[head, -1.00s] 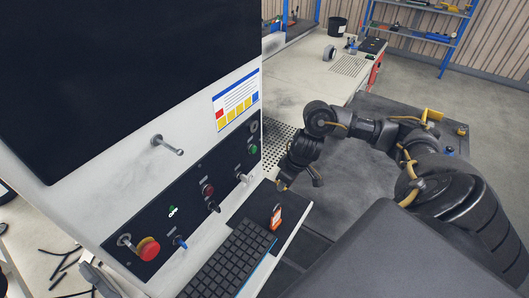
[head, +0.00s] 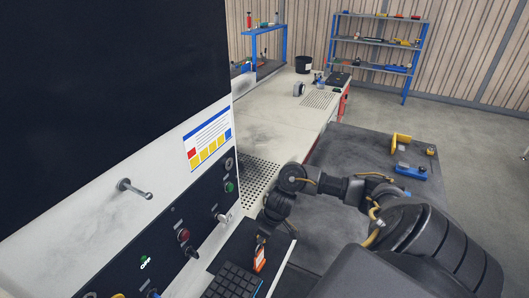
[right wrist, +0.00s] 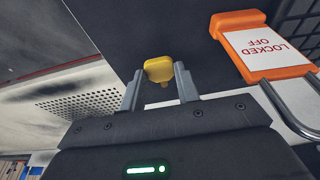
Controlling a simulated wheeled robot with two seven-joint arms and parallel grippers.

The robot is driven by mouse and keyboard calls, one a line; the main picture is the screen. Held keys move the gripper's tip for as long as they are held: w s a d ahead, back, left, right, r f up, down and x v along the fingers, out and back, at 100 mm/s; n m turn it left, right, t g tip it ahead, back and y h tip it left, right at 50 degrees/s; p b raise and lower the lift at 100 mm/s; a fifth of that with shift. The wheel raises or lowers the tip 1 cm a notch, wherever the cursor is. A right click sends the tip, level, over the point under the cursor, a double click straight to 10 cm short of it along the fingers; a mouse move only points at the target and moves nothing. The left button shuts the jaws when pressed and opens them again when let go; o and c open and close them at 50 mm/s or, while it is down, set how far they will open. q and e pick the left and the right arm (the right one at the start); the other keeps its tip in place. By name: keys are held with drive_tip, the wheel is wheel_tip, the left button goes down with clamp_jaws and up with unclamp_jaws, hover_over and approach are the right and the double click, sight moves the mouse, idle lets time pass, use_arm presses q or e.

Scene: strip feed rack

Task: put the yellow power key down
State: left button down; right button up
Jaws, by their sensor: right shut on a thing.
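The yellow power key (right wrist: 158,69) is between the two fingertips of my right gripper (right wrist: 160,80) in the right wrist view. The gripper is shut on it, over a dark flat surface (right wrist: 185,30). In the head view my right gripper (head: 263,234) points down over the dark mat on the console shelf, beside the orange padlock (head: 260,259). I cannot make out the key there, and whether it touches the surface is unclear. My left gripper is not in view.
The padlock's orange tag (right wrist: 255,40) reads "LOCKED OFF". A keyboard (head: 232,283) lies on the shelf to the left. The control panel (head: 205,230) with switches rises at the left. A perforated plate (head: 255,182) lies beyond, on the long bench (head: 285,125).

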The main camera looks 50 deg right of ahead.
drive_tip(key=shift+w+d+f, duration=0.1)
drive_tip(key=shift+f, duration=0.5)
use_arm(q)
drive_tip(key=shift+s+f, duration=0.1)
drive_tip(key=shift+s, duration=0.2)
use_arm(e)
drive_tip(key=shift+f, duration=0.15)
drive_tip(key=o, duration=1)
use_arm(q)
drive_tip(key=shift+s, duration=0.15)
use_arm(e)
drive_tip(key=shift+o, duration=0.2)
